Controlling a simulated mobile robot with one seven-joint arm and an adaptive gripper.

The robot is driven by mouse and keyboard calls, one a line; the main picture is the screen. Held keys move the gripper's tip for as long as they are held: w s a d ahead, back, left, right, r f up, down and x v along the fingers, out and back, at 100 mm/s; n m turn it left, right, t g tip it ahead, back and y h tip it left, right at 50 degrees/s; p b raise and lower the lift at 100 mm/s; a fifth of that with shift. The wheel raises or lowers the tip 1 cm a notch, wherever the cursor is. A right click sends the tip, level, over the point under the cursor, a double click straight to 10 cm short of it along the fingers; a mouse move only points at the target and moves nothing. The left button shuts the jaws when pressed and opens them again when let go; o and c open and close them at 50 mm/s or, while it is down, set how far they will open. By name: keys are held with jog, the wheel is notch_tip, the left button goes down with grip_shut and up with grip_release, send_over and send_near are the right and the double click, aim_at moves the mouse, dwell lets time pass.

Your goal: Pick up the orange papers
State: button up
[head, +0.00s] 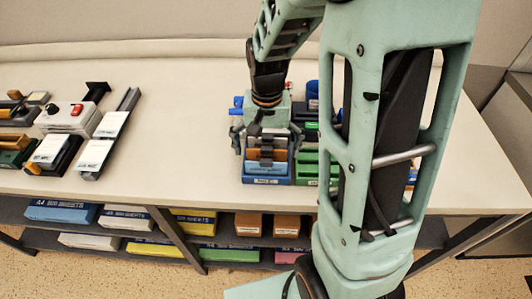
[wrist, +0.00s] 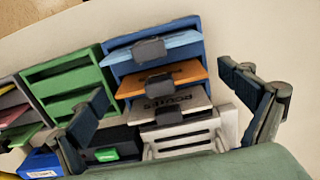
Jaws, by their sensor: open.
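The orange papers (wrist: 190,72) lie in the middle level of a blue rack (wrist: 197,50), with a dark clip at their front edge. In the same rack, light blue papers (wrist: 182,40) with a clip lie on one side of them and whitish printed papers (wrist: 190,103) with a clip on the other. In the head view the orange papers (head: 281,155) show in the blue rack (head: 266,181) on the table. My gripper (wrist: 163,82) is open and empty, its fingers spread to either side of the rack. In the head view my gripper (head: 266,138) is above the rack, partly covering it.
A green rack (wrist: 68,82) stands beside the blue one. A white holder (wrist: 183,138) and a black box with a green label (wrist: 107,147) are close by. Devices, including a red-buttoned box (head: 73,116), stand left; the table between is clear.

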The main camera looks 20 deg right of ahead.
jog(key=shift+c, duration=0.5)
jog(key=c, duration=1)
jog(key=shift+r, duration=0.1)
